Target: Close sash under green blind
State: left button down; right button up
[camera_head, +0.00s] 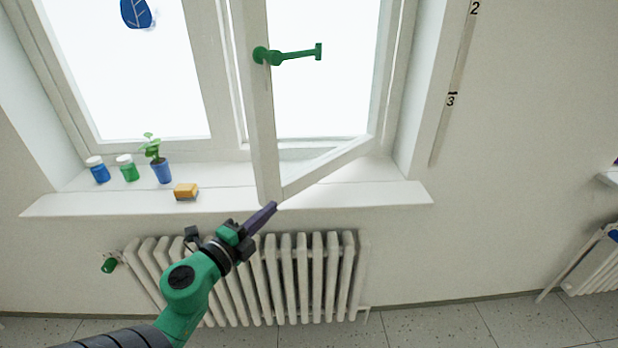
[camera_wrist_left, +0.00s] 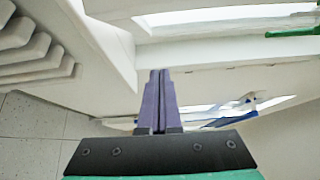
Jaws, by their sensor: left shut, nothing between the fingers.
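The window sash (camera_head: 264,130) is white-framed and stands ajar, swung out over the sill with its lower rail slanting back to the right. Its green handle (camera_head: 290,54) sticks out to the right; a green piece also shows at the upper right of the left wrist view (camera_wrist_left: 295,32). My left gripper (camera_head: 273,207) is shut and empty, its purple fingers just below the sash's lower front corner. I cannot tell whether they touch it. The fingers also show in the left wrist view (camera_wrist_left: 160,80). No green blind shows. My right gripper is not in view.
A white radiator (camera_head: 300,270) stands below.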

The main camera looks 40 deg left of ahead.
aim_at(276, 182)
pick_arm(q)
jog(key=w+a+p, duration=0.1)
jog(key=w+a, duration=0.1)
jog(key=w, duration=0.1)
jog(key=w+a+p, duration=0.1)
jog(key=w, duration=0.2)
jog(key=w+a, duration=0.2)
jog(key=w, duration=0.2)
jog(key=shift+a+f+p, duration=0.2)
jog(key=shift+a+p, duration=0.1)
jog(key=shift+p, duration=0.1)
jog(key=shift+a, duration=0.2)
jog(key=shift+d, duration=0.1)
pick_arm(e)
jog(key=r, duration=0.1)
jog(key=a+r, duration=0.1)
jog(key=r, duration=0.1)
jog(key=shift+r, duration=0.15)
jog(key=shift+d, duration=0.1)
